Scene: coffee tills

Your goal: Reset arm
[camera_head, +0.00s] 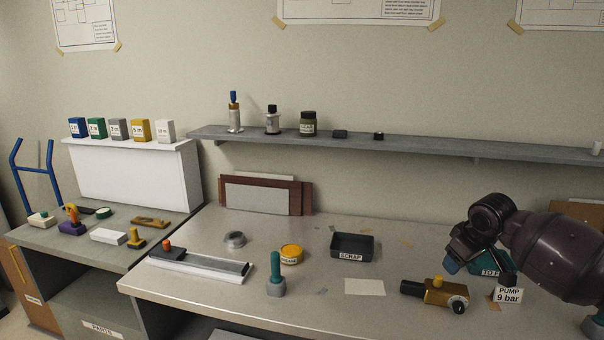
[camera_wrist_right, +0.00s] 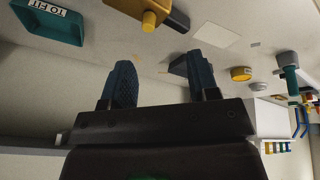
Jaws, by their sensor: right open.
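My right arm comes in from the right of the head view, and its gripper (camera_head: 462,258) hangs over the right part of the bench (camera_head: 205,262). In the right wrist view the two dark teal fingers of the gripper (camera_wrist_right: 162,82) stand apart with nothing between them. A teal tray (camera_wrist_right: 44,30) labelled TO FIT lies beyond the fingers at the upper left there; in the head view it is partly hidden behind the gripper. A brass part with a black handle (camera_head: 436,291) lies near the gripper, apart from it. My left gripper is not in view.
A PUMP 9 bar sign (camera_head: 508,295) stands below my right arm. A black SCRAP tray (camera_head: 352,246), a yellow tin (camera_head: 291,253) and a green-handled tool (camera_head: 275,275) stand on the bench. A grey shelf (camera_head: 430,147) runs along the wall. Bare bench lies around the white card (camera_head: 364,287).

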